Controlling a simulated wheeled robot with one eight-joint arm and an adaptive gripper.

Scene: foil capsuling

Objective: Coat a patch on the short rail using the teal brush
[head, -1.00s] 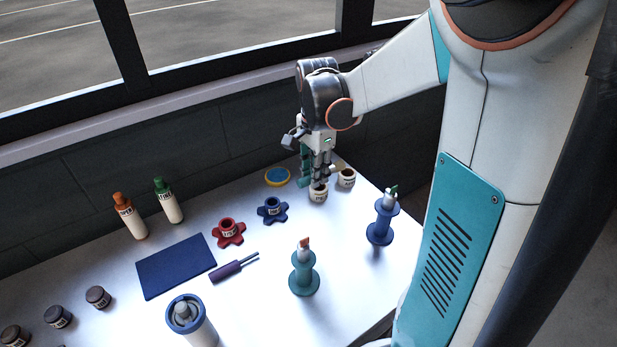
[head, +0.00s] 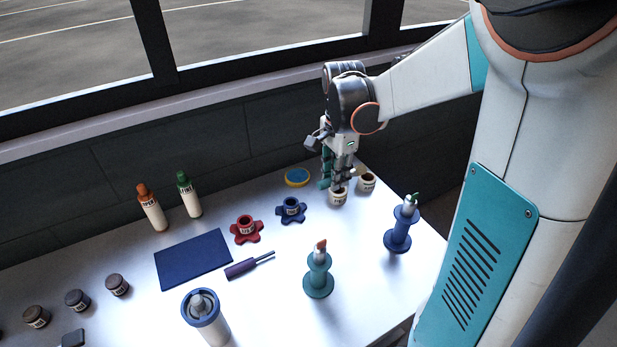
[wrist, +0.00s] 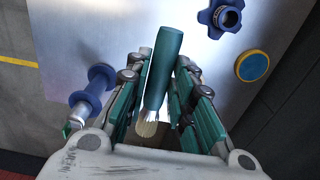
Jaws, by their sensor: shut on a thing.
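My gripper (head: 339,184) is at the back right of the white table, just above or at the mouth of a small cream jar (head: 338,198). In the wrist view, my gripper (wrist: 163,75) is shut on the teal brush (wrist: 163,65). Its rounded teal handle lies between the fingers, and its pale bristles (wrist: 148,128) show at the lower end. In the head view the fingers mostly hide the brush, and I cannot tell whether the bristles touch the jar's contents. I cannot identify the short rail in either view.
A second cream jar (head: 367,183) stands close to the right. A blue-topped yellow disc (head: 297,177) and a blue star-shaped holder (head: 291,210) are to the left. A teal spool stand (head: 318,281) and a blue one (head: 398,237) stand in front, with bare table between.

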